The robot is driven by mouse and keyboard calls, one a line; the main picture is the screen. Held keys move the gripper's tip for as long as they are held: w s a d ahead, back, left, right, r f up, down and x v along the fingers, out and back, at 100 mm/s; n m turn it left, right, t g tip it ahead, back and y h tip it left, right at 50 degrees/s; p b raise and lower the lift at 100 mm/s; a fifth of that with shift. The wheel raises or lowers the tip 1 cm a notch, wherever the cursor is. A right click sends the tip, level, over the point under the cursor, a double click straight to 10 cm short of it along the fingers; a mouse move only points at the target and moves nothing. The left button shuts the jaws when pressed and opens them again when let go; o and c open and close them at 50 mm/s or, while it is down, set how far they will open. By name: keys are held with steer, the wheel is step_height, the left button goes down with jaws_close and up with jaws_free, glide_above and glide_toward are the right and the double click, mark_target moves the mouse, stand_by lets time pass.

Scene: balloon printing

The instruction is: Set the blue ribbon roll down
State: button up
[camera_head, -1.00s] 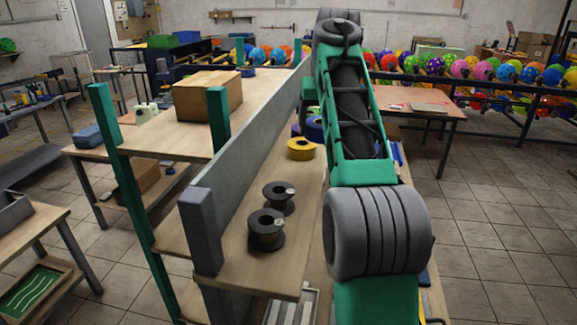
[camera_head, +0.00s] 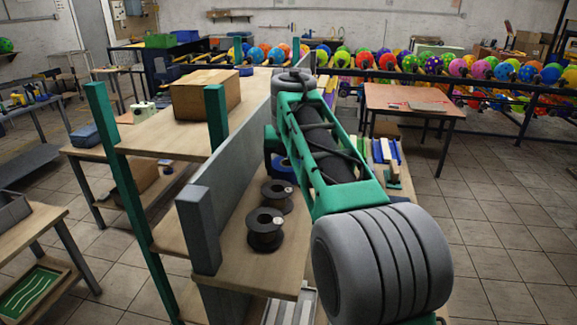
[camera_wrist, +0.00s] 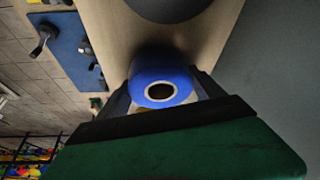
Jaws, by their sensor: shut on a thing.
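The blue ribbon roll (camera_wrist: 163,84) is between the two fingers of my gripper (camera_wrist: 165,95) in the wrist view, with its round hole toward the camera. My gripper is shut on it, over the wooden shelf (camera_wrist: 110,22). A dark shadow lies on the wood beside the roll. I cannot tell whether the roll touches the shelf. In the head view a blue roll (camera_head: 282,168) shows partly beside my arm, behind the black spools; my arm hides much of that area.
Two black spools (camera_head: 265,229) (camera_head: 277,195) stand on the shelf (camera_head: 250,270) in front of the blue roll. A tall grey divider (camera_head: 238,150) runs along the left side. A cardboard box (camera_head: 205,93) sits beyond it. A blue board with tools (camera_wrist: 70,45) shows in the wrist view.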

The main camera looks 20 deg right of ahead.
mark_target(289, 169)
steer(key=o, duration=1.5)
steer(key=shift+f, duration=0.1)
steer(key=shift+c, duration=0.2)
steer(key=shift+s+r, duration=0.1)
steer(key=shift+r, duration=0.45)
steer(key=p+v, duration=0.1)
steer(key=v, duration=0.5)
steer(key=shift+s+a+r, duration=0.1)
steer(key=shift+s+r, duration=0.1)
steer(key=shift+r, duration=0.1)
